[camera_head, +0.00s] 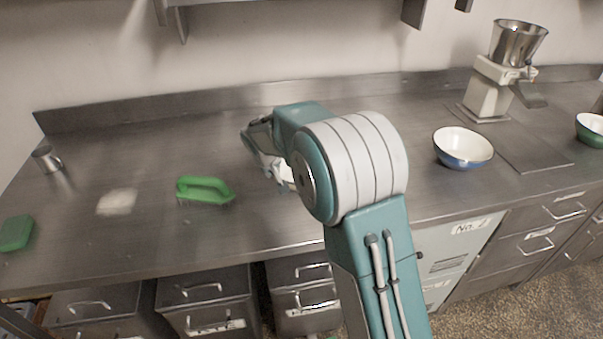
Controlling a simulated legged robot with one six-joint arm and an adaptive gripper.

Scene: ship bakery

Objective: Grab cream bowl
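A bowl with a cream inside and blue outside (463,148) stands upright to the right, well apart from my gripper.
A green-handled brush or scraper (204,190), a green block (16,233), a metal cup (46,158) and a white patch (117,202) are on the left. A grinder (492,85), a flat board (530,150) and a green bowl (590,130) are on the right.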

